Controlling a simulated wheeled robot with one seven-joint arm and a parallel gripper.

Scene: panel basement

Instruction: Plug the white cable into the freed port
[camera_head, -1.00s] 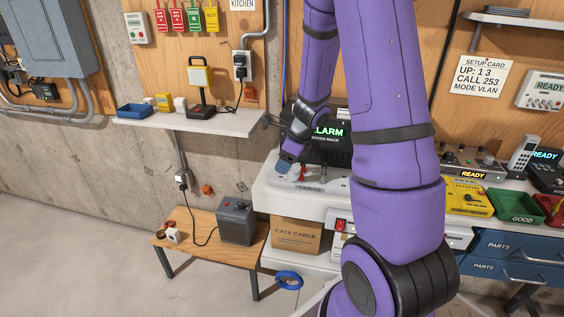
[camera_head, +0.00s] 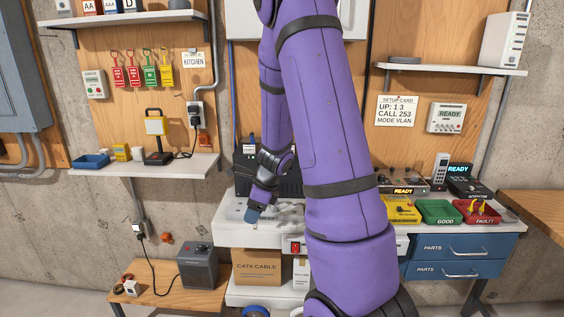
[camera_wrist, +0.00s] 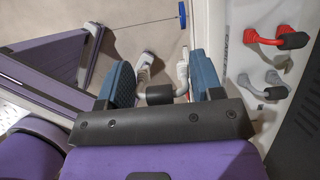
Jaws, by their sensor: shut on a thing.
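My gripper (camera_wrist: 160,85) is shut on a pale, bent cable, the white cable (camera_wrist: 183,72), with a dark sleeve (camera_wrist: 160,94) across its middle between the blue finger pads. In the head view, my gripper (camera_head: 252,214) points down at the left end of the white bench (camera_head: 232,232); the held cable cannot be made out there. The dark switch rack (camera_head: 244,172) stands behind it, largely hidden by my arm, so its ports are not visible. In the wrist view, a red cable (camera_wrist: 254,38) and another pale cable (camera_wrist: 252,87) lie on the bench to the right, apart from my gripper.
A low wooden table (camera_head: 175,300) with a grey box (camera_head: 197,268) stands left. A CAT6 cable carton (camera_head: 257,268) is below the bench.

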